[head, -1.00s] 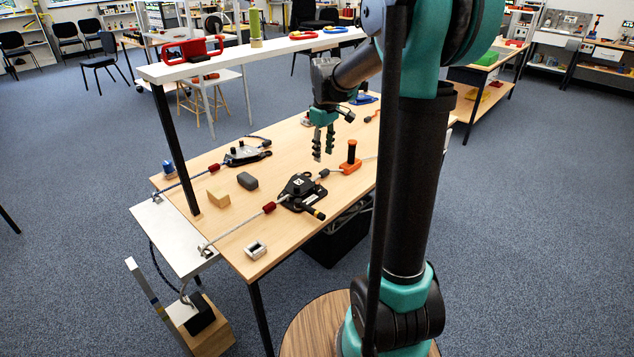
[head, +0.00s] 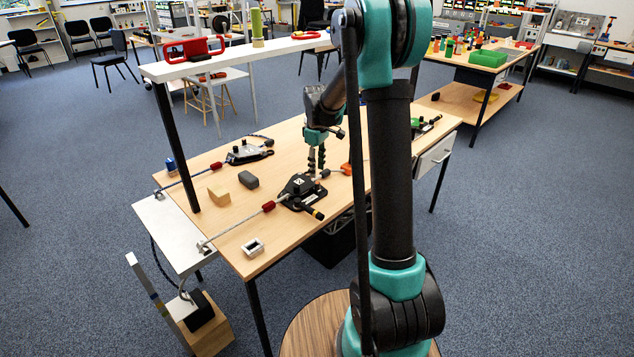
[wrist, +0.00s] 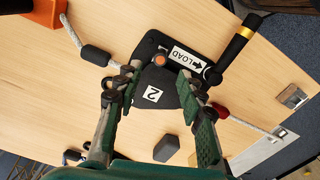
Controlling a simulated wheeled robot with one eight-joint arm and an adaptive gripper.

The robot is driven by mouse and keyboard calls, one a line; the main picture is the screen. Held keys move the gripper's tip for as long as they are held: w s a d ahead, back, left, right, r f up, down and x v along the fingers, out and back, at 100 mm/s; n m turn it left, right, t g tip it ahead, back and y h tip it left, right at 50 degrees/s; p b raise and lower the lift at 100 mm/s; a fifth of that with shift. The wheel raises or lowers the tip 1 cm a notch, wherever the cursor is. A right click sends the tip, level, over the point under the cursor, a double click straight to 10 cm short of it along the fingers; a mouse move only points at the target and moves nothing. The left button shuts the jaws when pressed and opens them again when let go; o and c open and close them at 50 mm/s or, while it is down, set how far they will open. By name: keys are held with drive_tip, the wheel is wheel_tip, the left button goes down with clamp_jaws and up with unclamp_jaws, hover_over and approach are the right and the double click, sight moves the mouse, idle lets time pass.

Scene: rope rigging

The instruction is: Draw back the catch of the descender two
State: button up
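Descender two (head: 301,188) is a black device on the wooden table, with a pale rope running through it. In the wrist view its body (wrist: 166,92) shows a white "2" label, a "LOAD" arrow label and a round orange-brown knob (wrist: 159,60). I cannot tell whether this knob is the catch. Its black handle (wrist: 238,48) with a yellow band sticks out to the upper right. My gripper (wrist: 160,82) is open above the device, one finger on each side of the body in the picture. In the head view my gripper (head: 316,174) points down just behind descender two. Contact is unclear.
Another descender (head: 247,152) lies farther back on a blue rope. A wooden block (head: 218,194) and a dark grey block (head: 248,179) lie left of descender two. An orange item (head: 346,168) is partly hidden behind my arm. A white shelf (head: 230,62) spans above the table.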

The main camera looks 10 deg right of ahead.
sight(317, 183)
wheel_tip(317, 183, down, 6)
drive_tip(key=shift+f, duration=0.25)
clamp_jaws()
idle(0.3)
